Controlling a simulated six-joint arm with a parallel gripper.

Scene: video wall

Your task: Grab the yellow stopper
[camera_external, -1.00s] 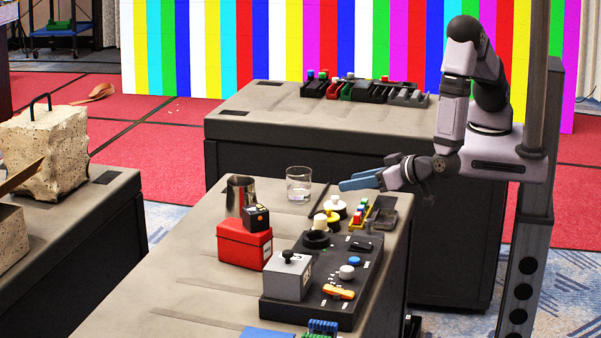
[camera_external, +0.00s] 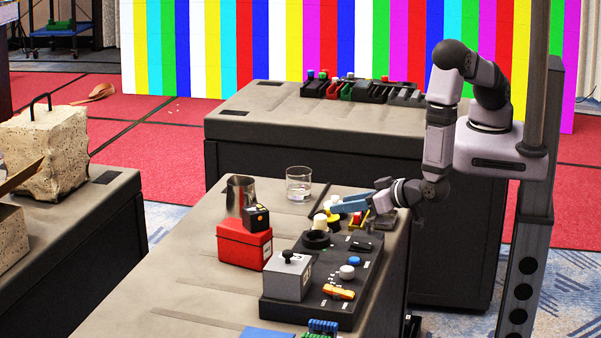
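My gripper (camera_external: 334,206), with blue fingers, points left just above and behind the yellow piece. Its fingers partly cover a white round piece there. Nothing clearly shows between the fingers, and their gap is too small to judge.
The black control panel (camera_external: 345,270) with knobs and an orange handle lies in front. A glass (camera_external: 298,184), a metal pitcher (camera_external: 240,195) and a red box (camera_external: 244,246) stand to the left. A tray with coloured pieces (camera_external: 358,220) is close under my wrist.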

